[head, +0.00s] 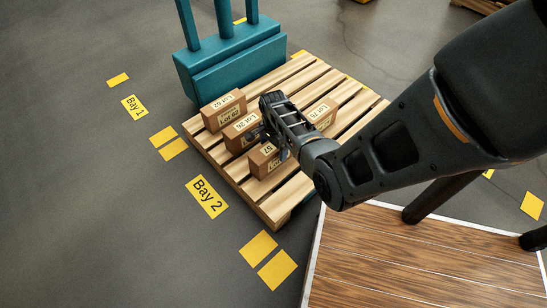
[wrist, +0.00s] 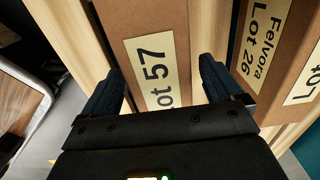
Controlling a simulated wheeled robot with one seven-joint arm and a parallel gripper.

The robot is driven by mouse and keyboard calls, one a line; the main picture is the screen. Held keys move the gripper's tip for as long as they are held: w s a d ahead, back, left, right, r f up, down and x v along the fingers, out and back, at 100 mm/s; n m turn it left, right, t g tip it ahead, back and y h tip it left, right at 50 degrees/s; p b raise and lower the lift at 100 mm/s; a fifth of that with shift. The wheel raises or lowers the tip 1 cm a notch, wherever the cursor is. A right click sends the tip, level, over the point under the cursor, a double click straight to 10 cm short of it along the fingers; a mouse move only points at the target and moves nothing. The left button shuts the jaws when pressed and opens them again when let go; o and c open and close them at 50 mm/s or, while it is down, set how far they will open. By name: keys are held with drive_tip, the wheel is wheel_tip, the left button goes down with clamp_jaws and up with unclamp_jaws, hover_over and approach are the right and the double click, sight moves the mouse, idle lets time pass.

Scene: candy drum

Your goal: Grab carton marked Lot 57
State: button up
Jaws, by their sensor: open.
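The brown carton marked Lot 57 (head: 262,164) stands on the wooden pallet (head: 273,209) near its front edge. In the wrist view the Lot 57 carton (wrist: 157,66) fills the middle, its pale label facing the camera. My gripper (head: 272,143) is open at this carton. In the wrist view the two dark fingers of my gripper (wrist: 160,78) lie to the left and right of the carton. Small gaps seem to show beside it; I cannot tell whether either finger touches.
The Lot 26 carton (head: 240,132) stands close by, just right of the right finger in the wrist view (wrist: 262,40). The Lot 62 carton (head: 223,110) and Lot 75 carton (head: 322,114) share the pallet. A teal structure (head: 230,68) stands behind.

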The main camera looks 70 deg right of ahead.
drive_tip(key=shift+f, duration=0.65)
drive_tip(key=shift+r, duration=0.1)
drive_tip(key=c, duration=1.3)
